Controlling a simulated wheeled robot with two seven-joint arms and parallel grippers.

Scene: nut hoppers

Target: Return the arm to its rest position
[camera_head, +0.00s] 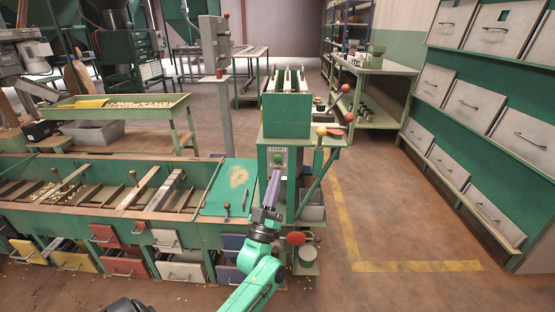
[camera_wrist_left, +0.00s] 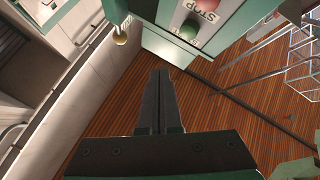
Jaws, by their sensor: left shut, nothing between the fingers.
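My left arm, green with a dark wrist, reaches up from the bottom of the head view. Its gripper (camera_head: 272,178) points upward in front of the green machine's START/STOP panel (camera_head: 278,150). In the left wrist view the two dark fingers of the gripper (camera_wrist_left: 158,75) lie together, with nothing held. The panel's green button (camera_wrist_left: 189,30) and red button (camera_wrist_left: 207,4) show beyond the fingertips, apart from them. My right gripper does not show.
The green machine (camera_head: 287,107) has lever knobs, red and yellow (camera_head: 321,131). A long hopper bench (camera_head: 100,215) with drawers stands at left. A drawer cabinet (camera_head: 470,120) stands at right. Open floor (camera_head: 385,215) with yellow marking lies between machine and cabinet.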

